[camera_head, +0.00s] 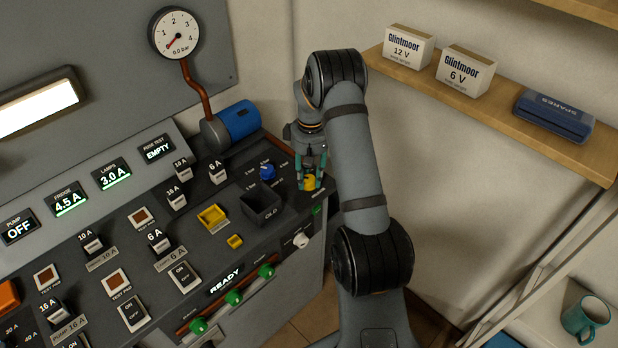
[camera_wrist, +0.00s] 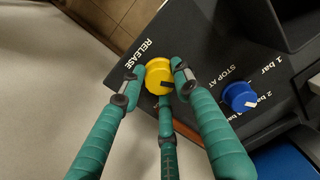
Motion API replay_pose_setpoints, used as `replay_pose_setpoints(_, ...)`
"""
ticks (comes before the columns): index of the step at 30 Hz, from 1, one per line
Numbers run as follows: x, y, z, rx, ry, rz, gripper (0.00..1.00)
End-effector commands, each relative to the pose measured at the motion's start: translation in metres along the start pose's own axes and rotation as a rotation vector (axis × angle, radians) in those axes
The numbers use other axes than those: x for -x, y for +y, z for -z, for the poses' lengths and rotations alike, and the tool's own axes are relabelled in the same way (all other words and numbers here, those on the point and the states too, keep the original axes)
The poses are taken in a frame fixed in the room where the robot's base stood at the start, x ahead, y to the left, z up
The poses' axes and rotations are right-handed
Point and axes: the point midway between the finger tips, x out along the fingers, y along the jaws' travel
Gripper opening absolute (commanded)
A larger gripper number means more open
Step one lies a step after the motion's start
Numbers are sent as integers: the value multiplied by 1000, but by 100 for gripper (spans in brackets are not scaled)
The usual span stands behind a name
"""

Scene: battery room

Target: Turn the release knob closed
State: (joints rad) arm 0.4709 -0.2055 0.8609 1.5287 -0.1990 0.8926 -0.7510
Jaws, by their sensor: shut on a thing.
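The yellow release knob (camera_wrist: 158,72) sits on the dark panel beside the printed word RELEASE in the wrist view. A dark mark shows on its lower right. My gripper (camera_wrist: 157,84) has its teal fingers around the knob, shut on it. In the head view the knob (camera_head: 310,183) shows partly, low between the fingers of my gripper (camera_head: 311,170) at the panel's right end. The fingers hide part of its sides.
A blue STOP AT knob (camera_wrist: 239,96) stands close to the release knob, with bar markings around it. A dark OLD bin (camera_head: 262,208) is left of my gripper. The pressure gauge (camera_head: 174,34) needle points near the low end, above 0.0 bar. A shelf (camera_head: 490,105) holds boxes.

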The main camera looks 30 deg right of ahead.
Motion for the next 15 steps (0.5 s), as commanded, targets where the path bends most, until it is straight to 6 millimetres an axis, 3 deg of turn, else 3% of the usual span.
replay_pose_setpoints(15, 1, 0, 2, 263, -3, -3, 6)
